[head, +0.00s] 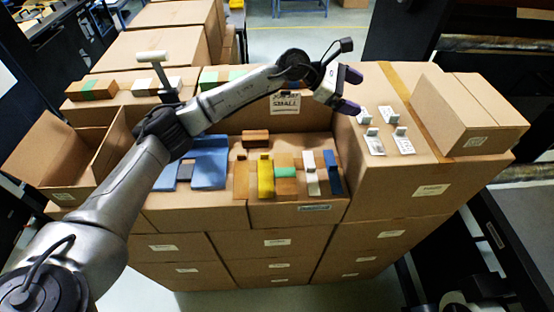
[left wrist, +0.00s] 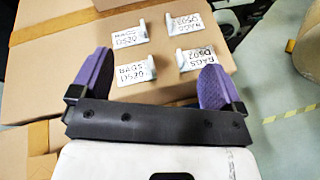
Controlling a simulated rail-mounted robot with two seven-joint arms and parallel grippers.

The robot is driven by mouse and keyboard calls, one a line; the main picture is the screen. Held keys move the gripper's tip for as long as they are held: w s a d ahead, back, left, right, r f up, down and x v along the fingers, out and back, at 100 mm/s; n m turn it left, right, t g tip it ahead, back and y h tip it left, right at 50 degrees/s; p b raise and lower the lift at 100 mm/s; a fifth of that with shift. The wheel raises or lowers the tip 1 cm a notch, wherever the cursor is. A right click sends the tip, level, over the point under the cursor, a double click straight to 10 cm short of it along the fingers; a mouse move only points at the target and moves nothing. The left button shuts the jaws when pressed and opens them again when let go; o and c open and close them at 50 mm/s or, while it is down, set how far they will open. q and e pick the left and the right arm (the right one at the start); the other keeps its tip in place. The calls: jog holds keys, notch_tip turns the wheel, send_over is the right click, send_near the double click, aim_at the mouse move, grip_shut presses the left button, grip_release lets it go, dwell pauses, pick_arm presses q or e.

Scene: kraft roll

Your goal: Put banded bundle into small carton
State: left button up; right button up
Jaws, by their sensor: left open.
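My left gripper (head: 350,90) is open and empty above the right-hand boxes, near several white brackets. In the left wrist view its purple fingers (left wrist: 155,82) stand wide apart with nothing between them. A brown bundle with a green band (head: 286,176) lies in the front row of pieces. Another brown block with a green band (head: 97,90) lies at the back left. I cannot tell which is the banded bundle. A "SMALL" sign (head: 285,103) is on a brown cardboard face behind the front row. An open carton (head: 60,150) stands at the left.
Several white brackets marked BAGS, one of them here (head: 374,144), lie on the right box top; one also shows in the left wrist view (left wrist: 131,77). A closed box (head: 468,112) stands at far right. Blue pieces (head: 209,165) and a yellow one (head: 265,178) lie in front. My arm crosses the middle.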

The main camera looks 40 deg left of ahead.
pick_arm(q)
jog(key=s+a+f+m+g+y, duration=0.4)
jog(key=s+a+f+m+g, duration=0.15)
jog(key=f, duration=0.25)
jog(key=m+g+y, duration=0.3)
jog(key=m+g, duration=0.3)
jog(key=m, duration=0.1)
send_near(285, 168)
jog(key=p+x, duration=0.2)
jog(key=x, duration=0.3)
jog(key=shift+s+d+f, duration=0.15)
jog(key=shift+d+f, duration=0.05)
jog(key=shift+d, duration=0.05)
jog(key=shift+p+x, duration=1.25)
jog(key=shift+x, duration=0.75)
jog(key=shift+s+f, duration=0.2)
jog(key=shift+f, duration=0.55)
pick_arm(e)
jog(key=shift+w+a+r, duration=0.1)
jog(key=shift+a+r, duration=0.05)
jog(key=shift+r, duration=0.65)
jog(key=shift+w+a+r, duration=0.15)
jog(key=shift+a+r, duration=0.05)
jog(key=shift+r, duration=0.65)
jog(key=shift+w+a+r, duration=0.1)
jog(key=shift+a+r, duration=0.05)
jog(key=shift+r, duration=0.65)
